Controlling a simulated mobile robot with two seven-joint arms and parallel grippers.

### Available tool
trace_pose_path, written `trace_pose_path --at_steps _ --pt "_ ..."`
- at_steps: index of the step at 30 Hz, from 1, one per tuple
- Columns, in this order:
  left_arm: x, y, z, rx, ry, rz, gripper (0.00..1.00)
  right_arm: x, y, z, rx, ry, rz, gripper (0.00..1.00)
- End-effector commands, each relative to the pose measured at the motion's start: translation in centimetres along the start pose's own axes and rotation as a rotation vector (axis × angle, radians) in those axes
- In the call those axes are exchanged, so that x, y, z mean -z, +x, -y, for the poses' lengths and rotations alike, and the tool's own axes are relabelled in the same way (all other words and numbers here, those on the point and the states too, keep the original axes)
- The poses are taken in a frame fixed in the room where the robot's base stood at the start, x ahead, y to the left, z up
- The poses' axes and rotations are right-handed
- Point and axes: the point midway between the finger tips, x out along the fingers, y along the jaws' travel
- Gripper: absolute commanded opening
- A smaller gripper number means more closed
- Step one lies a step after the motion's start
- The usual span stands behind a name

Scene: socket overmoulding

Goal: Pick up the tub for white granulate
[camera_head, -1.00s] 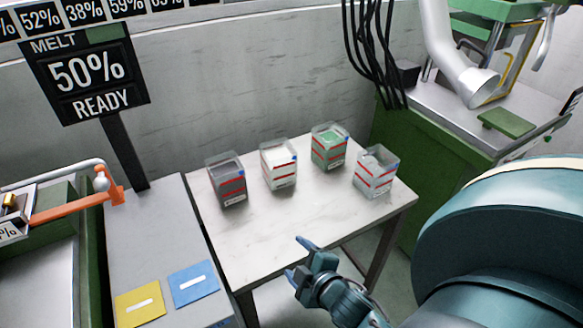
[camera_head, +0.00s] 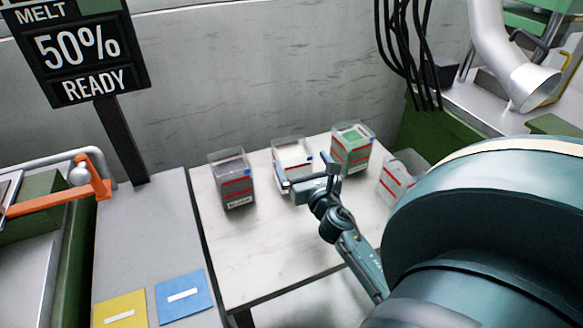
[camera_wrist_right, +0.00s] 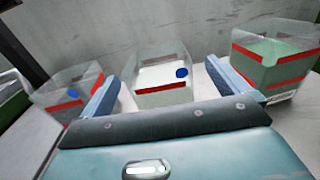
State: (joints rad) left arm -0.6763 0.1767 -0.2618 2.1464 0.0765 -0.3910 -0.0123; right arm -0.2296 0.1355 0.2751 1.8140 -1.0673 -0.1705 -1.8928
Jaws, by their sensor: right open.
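The tub for white granulate (camera_head: 291,151) is a clear box with red stripes, a blue dot and white contents. It stands on the small table, second from the left. My right gripper (camera_head: 309,178) is open at its near side and hides part of its front. In the right wrist view the white tub (camera_wrist_right: 162,78) stands upright just beyond and between the two open fingers (camera_wrist_right: 165,88). I cannot tell whether the fingers touch it. My left gripper is not in view.
A grey-granulate tub (camera_head: 234,182) stands left and a green-granulate tub (camera_head: 352,150) right, both close. Another tub (camera_head: 393,182) at far right is partly behind my arm. The table front (camera_head: 245,265) is clear. Yellow (camera_head: 120,309) and blue (camera_head: 184,296) cards lie on the left bench.

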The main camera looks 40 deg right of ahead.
Motion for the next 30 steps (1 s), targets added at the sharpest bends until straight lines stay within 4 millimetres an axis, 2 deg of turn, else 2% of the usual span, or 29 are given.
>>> trace_pose_path --at_steps 1,8,15,18,26,30 --pt "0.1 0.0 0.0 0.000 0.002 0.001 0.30 -0.1 0.7 -0.1 0.000 0.001 0.001 1.00" --pt "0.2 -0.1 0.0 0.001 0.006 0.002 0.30 -0.2 2.4 -0.1 -0.001 0.004 0.000 1.00" --pt "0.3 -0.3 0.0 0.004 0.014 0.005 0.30 -0.4 5.9 -0.5 0.000 0.004 0.000 1.00" --pt "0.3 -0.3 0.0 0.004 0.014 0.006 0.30 -0.4 6.7 -0.5 0.000 0.004 -0.001 1.00" --pt "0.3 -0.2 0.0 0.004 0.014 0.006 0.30 -0.3 6.9 -0.5 -0.001 0.003 -0.002 1.00" --pt "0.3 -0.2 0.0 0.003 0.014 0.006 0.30 -0.3 6.8 -0.5 -0.001 0.004 -0.002 0.89"
